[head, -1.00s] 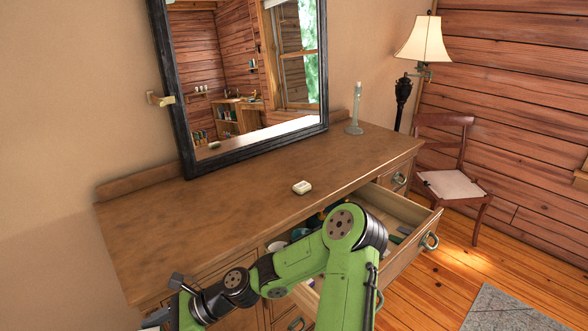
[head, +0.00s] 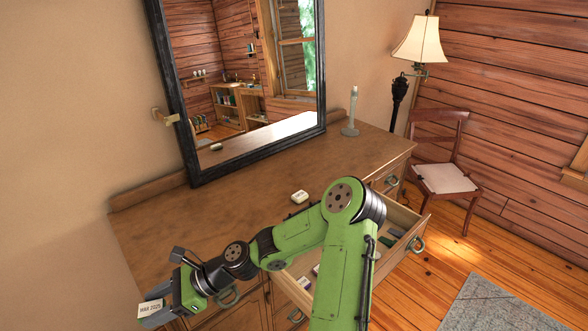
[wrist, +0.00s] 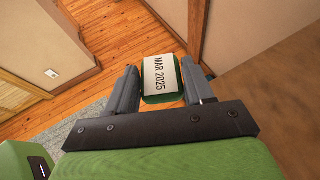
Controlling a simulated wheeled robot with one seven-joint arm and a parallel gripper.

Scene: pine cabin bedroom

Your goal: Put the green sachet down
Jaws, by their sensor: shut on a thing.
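The green sachet (wrist: 176,97) has a white label reading "MAR 2025" and sits between the two grey fingers of my gripper (wrist: 162,82) in the wrist view. My gripper is shut on it, with a finger along each side. In the head view, the sachet's white label (head: 150,309) shows at the lower left. My gripper (head: 163,312) is there at the front left of the wooden dresser (head: 240,190). Wooden floor lies behind the sachet in the wrist view. The sachet's underside is hidden.
A small white object (head: 299,196) lies on the dresser top near its front edge. A mirror (head: 240,80) and a candlestick (head: 350,128) stand at the back. An open drawer (head: 408,240) holding several items juts out at the right. Much of the dresser top is clear.

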